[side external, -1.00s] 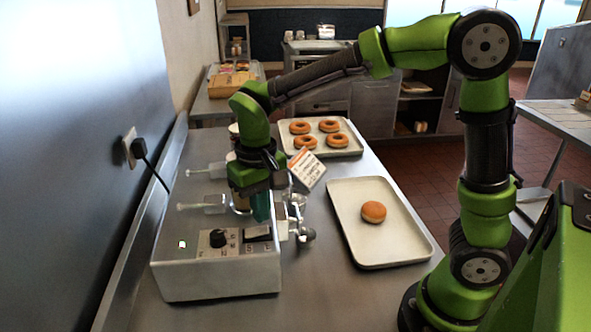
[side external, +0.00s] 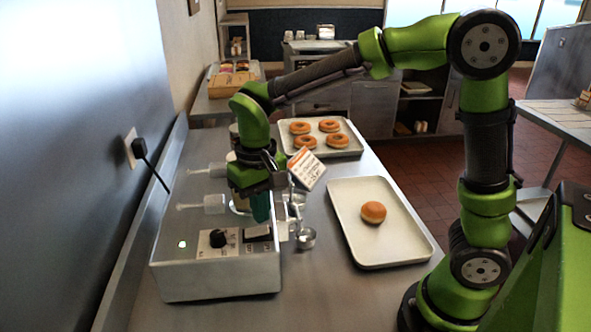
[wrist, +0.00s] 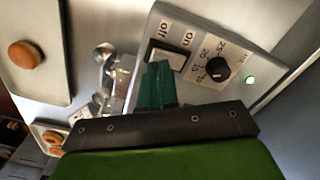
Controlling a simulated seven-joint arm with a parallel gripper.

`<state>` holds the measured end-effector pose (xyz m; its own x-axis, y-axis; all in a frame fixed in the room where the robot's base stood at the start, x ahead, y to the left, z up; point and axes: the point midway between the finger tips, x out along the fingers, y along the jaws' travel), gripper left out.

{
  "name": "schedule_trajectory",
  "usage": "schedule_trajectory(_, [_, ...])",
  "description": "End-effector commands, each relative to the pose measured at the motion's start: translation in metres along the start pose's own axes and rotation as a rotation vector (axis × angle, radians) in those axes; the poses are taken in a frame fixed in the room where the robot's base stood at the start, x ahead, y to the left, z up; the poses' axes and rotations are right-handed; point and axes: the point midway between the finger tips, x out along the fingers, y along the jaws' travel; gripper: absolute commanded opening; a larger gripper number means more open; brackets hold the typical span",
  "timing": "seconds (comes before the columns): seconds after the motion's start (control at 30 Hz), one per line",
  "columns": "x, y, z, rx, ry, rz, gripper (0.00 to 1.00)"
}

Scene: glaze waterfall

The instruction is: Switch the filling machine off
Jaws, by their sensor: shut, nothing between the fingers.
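The filling machine (side external: 215,275) is a grey metal box on the counter at the left. Its sloped panel carries a black dial (side external: 217,238), a rocker switch (side external: 257,233) and a small round light, which glows green in the wrist view (wrist: 250,80).
A tray (side external: 350,255) with one round bun (side external: 373,212) lies right of the machine. A tray of several ring doughnuts (side external: 340,150) is behind. A price card (side external: 307,168) and metal spouts (side external: 304,238) stand close beside my gripper. A black plug and cord (side external: 140,150) hang on the left wall.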

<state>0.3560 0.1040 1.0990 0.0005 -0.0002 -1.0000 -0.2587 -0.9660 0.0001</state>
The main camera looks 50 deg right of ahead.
Motion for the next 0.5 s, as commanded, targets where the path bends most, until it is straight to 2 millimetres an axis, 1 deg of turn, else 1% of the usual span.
schedule_trajectory(0.5, [0.0083, 0.0, 0.0, 0.0, -0.001, 0.001, 0.0])
